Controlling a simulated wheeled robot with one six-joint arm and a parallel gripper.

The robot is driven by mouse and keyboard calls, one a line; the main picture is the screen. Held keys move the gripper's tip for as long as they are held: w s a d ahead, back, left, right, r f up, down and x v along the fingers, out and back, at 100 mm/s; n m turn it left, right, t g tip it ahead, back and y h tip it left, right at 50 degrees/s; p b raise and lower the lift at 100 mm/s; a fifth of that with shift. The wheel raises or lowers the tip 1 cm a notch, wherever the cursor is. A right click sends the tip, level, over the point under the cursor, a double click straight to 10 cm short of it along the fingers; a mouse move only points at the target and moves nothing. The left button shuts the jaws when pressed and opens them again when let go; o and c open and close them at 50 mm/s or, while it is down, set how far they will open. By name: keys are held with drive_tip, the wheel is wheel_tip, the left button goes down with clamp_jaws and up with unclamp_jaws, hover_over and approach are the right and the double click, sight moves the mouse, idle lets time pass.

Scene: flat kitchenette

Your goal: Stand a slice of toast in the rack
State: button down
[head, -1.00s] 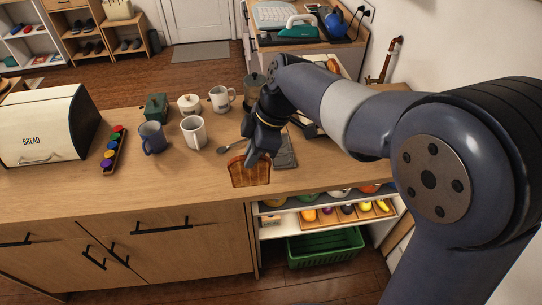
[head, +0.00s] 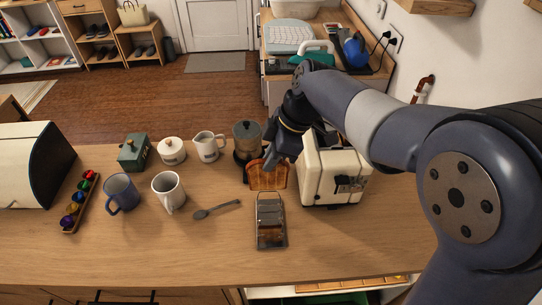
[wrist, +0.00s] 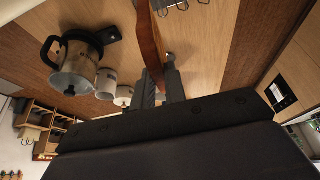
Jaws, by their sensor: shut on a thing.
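My gripper (head: 272,158) is shut on a browned slice of toast (head: 268,177), gripping its upper part. The slice hangs upright below the fingers. In the wrist view the toast (wrist: 150,45) shows nearly edge-on between the fingertips (wrist: 160,88). The grey metal toast rack (head: 270,222) stands on the counter just in front of the slice, nearer to me. Part of its wire (wrist: 180,4) shows at the top of the wrist view. The slice appears behind the rack's far end. I cannot tell its exact height above the counter.
A cream toaster (head: 332,176) stands close to the right of the toast. A spoon (head: 217,209), white mug (head: 168,191) and blue mug (head: 121,193) lie further left. The front counter strip (head: 180,255) is clear.

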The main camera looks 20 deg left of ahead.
sight(271, 179)
drive_tip(key=shift+w+f, duration=0.1)
drive_tip(key=shift+w, duration=0.05)
drive_tip(key=shift+f+b, duration=3.05)
drive_tip(key=shift+f, duration=0.85)
drive_tip(key=c, duration=1.4)
unclamp_jaws()
drive_tip(key=shift+o, duration=0.2)
drive_tip(key=shift+r, duration=0.1)
drive_tip(key=shift+r+p, duration=2.75)
drive_tip(key=shift+r, duration=1.25)
